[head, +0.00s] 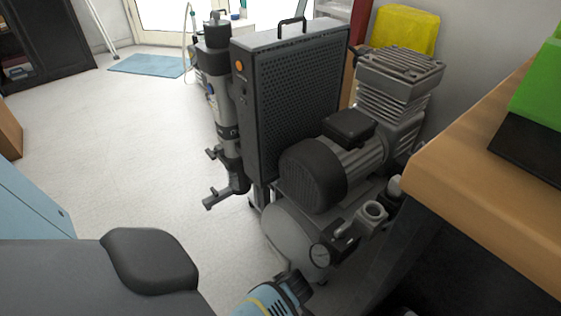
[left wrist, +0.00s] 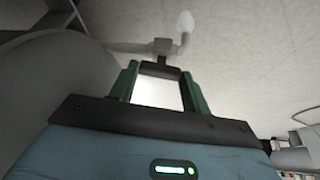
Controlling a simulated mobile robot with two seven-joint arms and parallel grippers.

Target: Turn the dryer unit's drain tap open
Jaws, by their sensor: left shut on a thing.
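The dryer unit (head: 290,95) is a dark cabinet with a perforated side and a grey filter column (head: 222,110) at its left. Two small tap-like fittings stick out low on this column, the lower one (head: 215,198) near the floor. My left gripper (head: 296,288) is at the bottom of the head view, by the front of the grey tank, apart from these fittings. Its fingertips are hidden there. In the left wrist view its green fingers (left wrist: 160,72) are shut on the dark handle of a small tap (left wrist: 162,46). A pipe joins this tap to a large grey rounded body, apparently the tank.
The compressor motor (head: 325,170) sits on the tank (head: 290,235), with a gauge (head: 320,254) at its front. A wooden worktop (head: 480,160) bounds the right. A blue cabinet (head: 35,200) stands at left. The pale floor (head: 110,150) left of the dryer is clear.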

